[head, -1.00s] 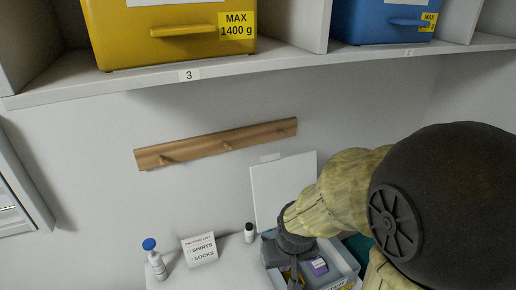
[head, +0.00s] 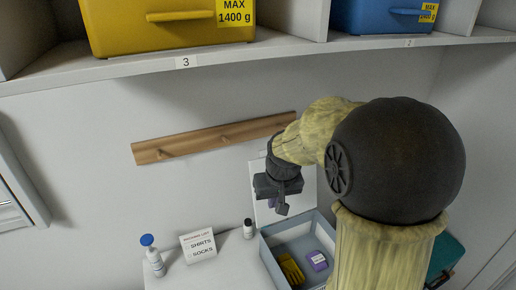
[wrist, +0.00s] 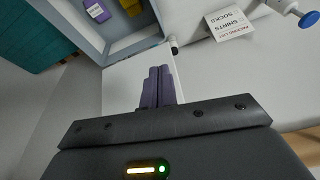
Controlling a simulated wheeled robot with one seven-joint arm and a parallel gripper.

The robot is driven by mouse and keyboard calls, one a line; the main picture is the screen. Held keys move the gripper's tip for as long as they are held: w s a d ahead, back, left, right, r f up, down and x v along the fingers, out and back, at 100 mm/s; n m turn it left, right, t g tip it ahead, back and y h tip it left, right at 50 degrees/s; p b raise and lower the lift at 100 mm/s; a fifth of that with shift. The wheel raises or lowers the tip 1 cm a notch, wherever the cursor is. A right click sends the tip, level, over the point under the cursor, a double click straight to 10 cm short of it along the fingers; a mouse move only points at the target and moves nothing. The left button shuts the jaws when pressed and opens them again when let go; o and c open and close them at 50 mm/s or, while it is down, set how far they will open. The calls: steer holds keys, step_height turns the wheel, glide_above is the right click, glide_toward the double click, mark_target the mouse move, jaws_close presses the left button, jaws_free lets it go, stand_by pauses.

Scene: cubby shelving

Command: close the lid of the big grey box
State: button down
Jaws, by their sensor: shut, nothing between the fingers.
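The big grey box (head: 269,256) stands open on the white surface, with a yellow item (head: 290,268) and a purple item (head: 318,261) inside. Its white lid (head: 258,190) stands raised at the back of the box, partly hidden by my arm in the head view. The lid also shows as a pale panel in the wrist view (wrist: 118,88), with the box wall beyond it (wrist: 72,28). My gripper (head: 281,209) is shut and empty, in front of the lid and above the back of the box. Its dark purple fingers show in the wrist view (wrist: 159,70).
A packing-list sign (head: 198,246), a blue-capped bottle (head: 155,261) and a small black-capped bottle (head: 248,230) stand left of the box. A wooden peg rail (head: 205,139) is on the wall. A shelf with a yellow bin (head: 160,30) and a blue bin (head: 385,17) is overhead. A teal container (head: 446,258) is at right.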

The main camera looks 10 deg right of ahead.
steer(key=w+r+b, duration=0.2)
steer(key=w+r, duration=0.4)
steer(key=w, duration=0.5)
steer(key=n+t+b, duration=0.1)
steer(key=n+t, duration=0.1)
glide_toward(253, 140)
steer(key=shift+s+d+r+y, duration=0.15)
steer(key=shift+s+y, duration=0.25)
steer(key=shift+s, duration=0.55)
steer(key=shift+w+r, duration=0.15)
steer(key=shift+r, duration=0.15)
steer(key=shift+w+f, duration=0.1)
steer(key=shift+g, duration=0.3)
steer(key=p+x, duration=0.1)
steer(key=x, duration=0.8)
steer(key=shift+w+f+p, duration=0.1)
steer(key=shift+w+p, duration=0.05)
steer(key=shift+p, duration=0.2)
steer(key=shift+f, duration=0.1)
steer(key=shift+s+d+r+p, duration=0.1)
steer(key=shift+s+r+p, duration=0.05)
steer(key=shift+s, duration=0.45)
steer(key=shift+s+d+r+p, duration=0.1)
steer(key=shift+s+d+p, duration=0.05)
steer(key=shift+s, duration=0.5)
steer(key=shift+s+d+r+p, duration=0.1)
steer(key=shift+s+r+p, duration=0.05)
steer(key=shift+s, duration=0.45)
